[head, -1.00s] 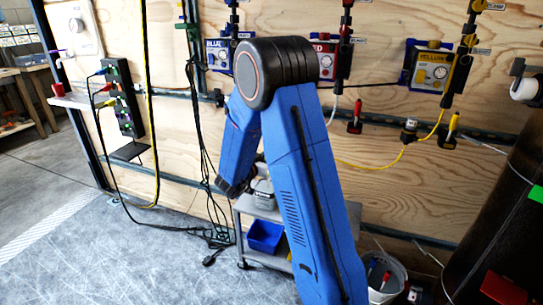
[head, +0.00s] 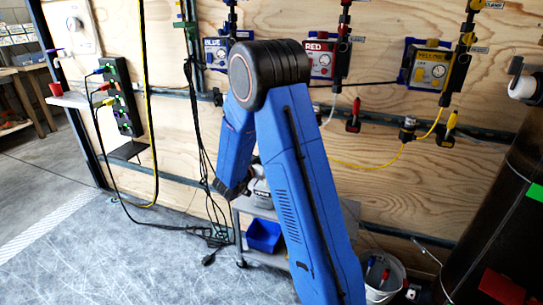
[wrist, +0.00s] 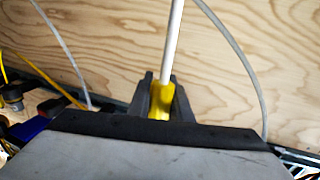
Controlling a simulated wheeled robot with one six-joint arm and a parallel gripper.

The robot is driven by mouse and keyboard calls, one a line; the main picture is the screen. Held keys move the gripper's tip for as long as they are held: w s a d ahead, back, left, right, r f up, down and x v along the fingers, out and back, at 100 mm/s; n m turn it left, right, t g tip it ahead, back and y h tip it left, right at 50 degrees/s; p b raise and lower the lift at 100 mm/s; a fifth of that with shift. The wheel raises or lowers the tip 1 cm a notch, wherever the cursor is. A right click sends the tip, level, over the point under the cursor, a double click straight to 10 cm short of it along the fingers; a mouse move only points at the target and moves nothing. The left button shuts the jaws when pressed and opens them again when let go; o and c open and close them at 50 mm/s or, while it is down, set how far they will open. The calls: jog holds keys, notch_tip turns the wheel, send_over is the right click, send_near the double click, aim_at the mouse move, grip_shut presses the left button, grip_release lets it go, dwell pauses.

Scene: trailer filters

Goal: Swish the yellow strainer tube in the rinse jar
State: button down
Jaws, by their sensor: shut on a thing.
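In the wrist view my gripper (wrist: 162,98) is shut on the yellow strainer tube (wrist: 160,104). Its yellow part sits between the dark fingers, and a pale straight rod (wrist: 173,42) rises from it out of the top of the picture. The lower end of the tube is hidden behind my gripper's body. In the head view my blue arm bends down toward a small grey cart, and the gripper and tube are hidden there.
The cart holds a blue bin (head: 264,235) below and a pale object on top, partly behind my arm. A white bucket (head: 383,289) stands right of it. Blue, red and yellow (head: 428,70) boxes hang on the plywood wall (head: 390,165).

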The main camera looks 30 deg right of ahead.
notch_tip(320, 180, up, 13)
dwell(1.6)
jog(key=shift+a+f, duration=0.1)
dwell(1.0)
